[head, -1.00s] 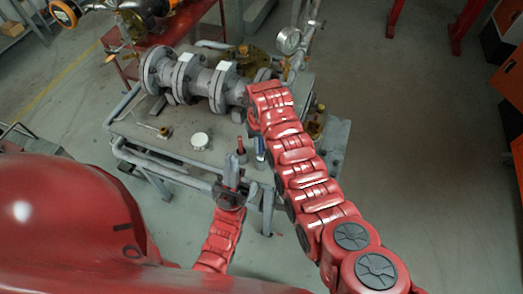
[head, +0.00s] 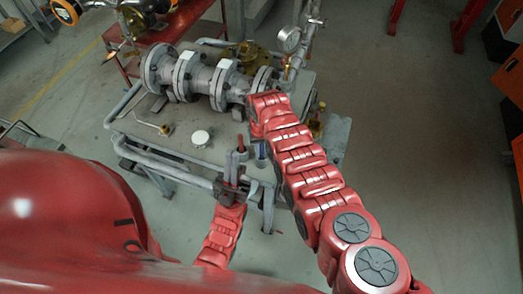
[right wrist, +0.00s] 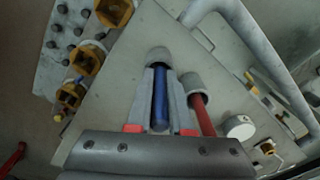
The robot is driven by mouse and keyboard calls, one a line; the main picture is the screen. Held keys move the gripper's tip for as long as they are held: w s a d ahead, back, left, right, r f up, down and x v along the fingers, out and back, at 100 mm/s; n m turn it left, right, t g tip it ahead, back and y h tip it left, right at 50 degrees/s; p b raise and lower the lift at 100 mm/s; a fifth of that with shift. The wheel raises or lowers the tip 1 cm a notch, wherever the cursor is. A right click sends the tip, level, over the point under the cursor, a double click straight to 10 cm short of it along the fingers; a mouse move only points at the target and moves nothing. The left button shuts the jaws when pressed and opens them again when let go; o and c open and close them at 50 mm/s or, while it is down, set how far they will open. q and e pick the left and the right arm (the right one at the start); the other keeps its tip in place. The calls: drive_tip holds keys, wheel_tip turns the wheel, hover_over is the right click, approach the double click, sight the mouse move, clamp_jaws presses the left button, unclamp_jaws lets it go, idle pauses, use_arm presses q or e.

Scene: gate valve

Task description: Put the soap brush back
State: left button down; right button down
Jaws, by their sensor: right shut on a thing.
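My right gripper (right wrist: 163,110) is shut on a blue rod-like handle (right wrist: 160,98), which lies between its two grey fingers. A grey cup-like piece (right wrist: 158,57) is at the handle's far end; whether the handle sits inside it is hard to tell. The blue also shows below my right arm in the head view (head: 262,150). Beside it is a red handle (right wrist: 204,118) at a second grey cup-like piece (right wrist: 191,81); its red top shows in the head view (head: 240,142). My left gripper (head: 232,178) is close to the red handle and the bench's front rail; its jaw opening is unclear.
A grey bench (head: 177,146) carries a large flanged valve (head: 207,80), a white disc (head: 200,138), a small brass fitting (head: 165,130) and a pressure gauge (head: 289,39). Grey rails (head: 165,155) run along its front. Floor on the right is clear.

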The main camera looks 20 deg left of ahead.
drive_tip(key=c, duration=0.8)
unclamp_jaws()
drive_tip(key=shift+f, duration=0.15)
drive_tip(key=shift+r, duration=1.15)
wheel_tip(320, 180, up, 7)
drive_tip(key=b, duration=0.2)
drive_tip(key=shift+b, duration=0.3)
drive_tip(key=shift+r+p, duration=0.85)
drive_tip(key=shift+r, duration=0.7)
